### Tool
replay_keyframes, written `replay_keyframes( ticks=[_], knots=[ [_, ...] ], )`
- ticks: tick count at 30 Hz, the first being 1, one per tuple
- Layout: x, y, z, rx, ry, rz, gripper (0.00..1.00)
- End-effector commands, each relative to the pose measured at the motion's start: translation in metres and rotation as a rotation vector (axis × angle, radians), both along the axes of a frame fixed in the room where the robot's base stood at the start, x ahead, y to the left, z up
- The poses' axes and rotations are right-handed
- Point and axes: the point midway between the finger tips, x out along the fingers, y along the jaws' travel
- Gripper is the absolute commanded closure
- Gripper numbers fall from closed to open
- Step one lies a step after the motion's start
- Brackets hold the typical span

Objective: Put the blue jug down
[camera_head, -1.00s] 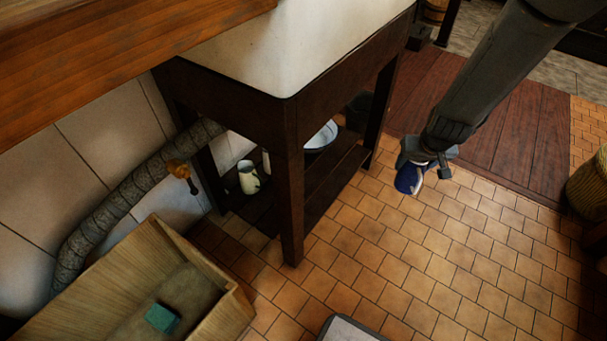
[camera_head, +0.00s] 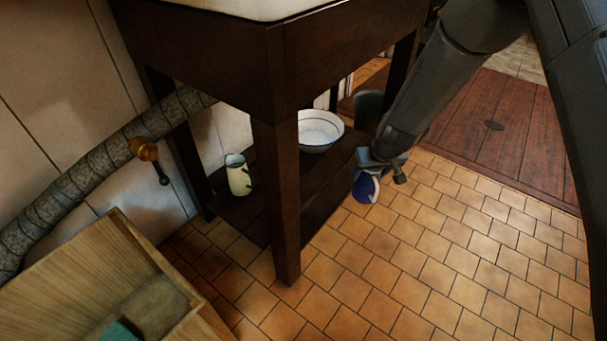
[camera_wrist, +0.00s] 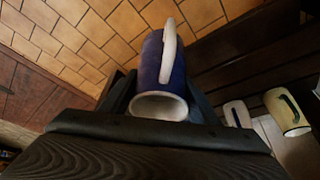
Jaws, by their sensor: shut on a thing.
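The blue jug (camera_head: 366,188) has a white handle and a pale rim. My gripper (camera_head: 380,167) is shut on it and holds it beside the right edge of the low dark shelf under the sink stand.
A cream jug (camera_head: 238,175) and a white basin (camera_head: 320,130) stand on the low wooden shelf (camera_head: 318,190). A dark table leg (camera_head: 277,205) rises in front. A wooden crate (camera_head: 140,265) is at lower left. Tiled floor is clear at right.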

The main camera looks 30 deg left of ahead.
Motion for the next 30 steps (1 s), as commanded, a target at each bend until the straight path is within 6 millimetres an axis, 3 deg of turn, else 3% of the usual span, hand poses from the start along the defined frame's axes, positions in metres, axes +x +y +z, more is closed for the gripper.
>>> replay_keyframes(
  ticks=[8,24,30],
  knots=[
    [0.016,0.02,-0.004,0.005,-0.001,0.011,0.73],
    [0.113,0.1,-0.009,0.003,-0.002,0.008,0.73],
    [0.13,0.116,-0.006,0.003,-0.002,0.008,0.73]
  ],
)
